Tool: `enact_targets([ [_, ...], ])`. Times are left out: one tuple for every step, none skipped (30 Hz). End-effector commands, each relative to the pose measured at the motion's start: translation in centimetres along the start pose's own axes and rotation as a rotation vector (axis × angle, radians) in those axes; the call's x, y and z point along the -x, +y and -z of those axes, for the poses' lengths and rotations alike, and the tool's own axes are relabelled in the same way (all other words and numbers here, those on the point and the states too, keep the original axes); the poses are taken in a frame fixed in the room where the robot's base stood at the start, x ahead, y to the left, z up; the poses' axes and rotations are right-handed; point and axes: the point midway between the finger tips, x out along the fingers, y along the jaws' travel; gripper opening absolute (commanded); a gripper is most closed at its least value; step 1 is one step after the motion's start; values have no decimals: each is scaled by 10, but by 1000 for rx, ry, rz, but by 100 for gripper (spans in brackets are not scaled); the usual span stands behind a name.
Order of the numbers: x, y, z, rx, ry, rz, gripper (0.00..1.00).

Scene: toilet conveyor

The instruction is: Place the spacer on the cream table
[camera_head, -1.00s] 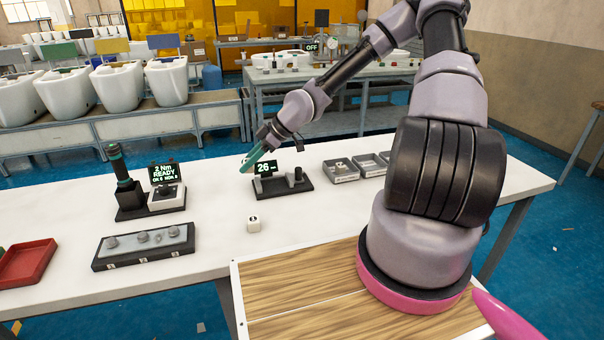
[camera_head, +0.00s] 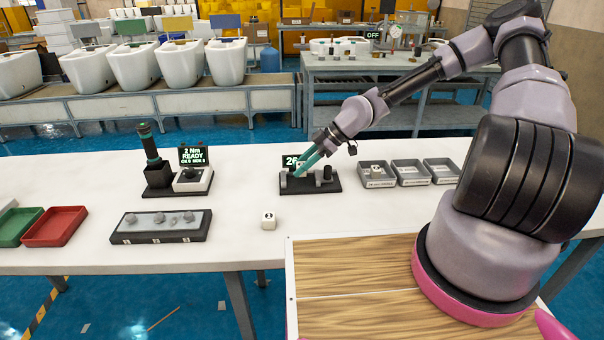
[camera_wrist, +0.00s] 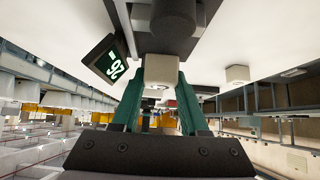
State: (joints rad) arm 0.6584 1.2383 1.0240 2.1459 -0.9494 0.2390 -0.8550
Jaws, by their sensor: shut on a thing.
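My gripper (camera_wrist: 158,105), with two green fingers, is shut on a small cream block (camera_wrist: 160,70), which looks like the spacer. In the head view my gripper (camera_head: 302,168) reaches down over a black fixture (camera_head: 325,187) beside a screen reading 26. The held block is hard to make out there. In the wrist view the block is close to the fixture's dark parts (camera_wrist: 160,40); I cannot tell if it touches them. A similar cream cube with a dark mark (camera_head: 268,220) stands on the cream-white table (camera_head: 240,190); it also shows in the wrist view (camera_wrist: 237,74).
Grey trays (camera_head: 410,173) stand right of the fixture, one holding a pale block. A driver stand (camera_head: 155,170) with a READY screen, a black holder with grey knobs (camera_head: 160,226) and a red tray (camera_head: 55,226) are on the left. Table around the cube is bare.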

Motion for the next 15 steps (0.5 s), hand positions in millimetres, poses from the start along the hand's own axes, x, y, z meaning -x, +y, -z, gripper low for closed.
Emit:
enact_targets([
  [-6,-1,-6,-3,-1,3,0],
  [-10,-1,-8,-3,0,3,0],
  [-14,-1,-13,-3,1,3,0],
  [-16,-1,-16,-2,0,2,0],
  [-18,-1,-18,-2,0,2,0],
  [-20,-1,-19,-2,0,2,0],
  [-20,-1,-20,-2,0,1,0],
  [-20,-1,-20,-2,0,1,0],
  [-20,0,-20,-2,0,1,0],
  [-20,0,-20,-1,0,1,0],
  [-20,0,-20,-2,0,1,0],
  [-20,0,-20,-2,0,1,0],
  [-20,0,-20,-2,0,1,0],
  [-20,0,-20,-2,0,1,0],
  [-21,0,-21,-2,0,1,0],
])
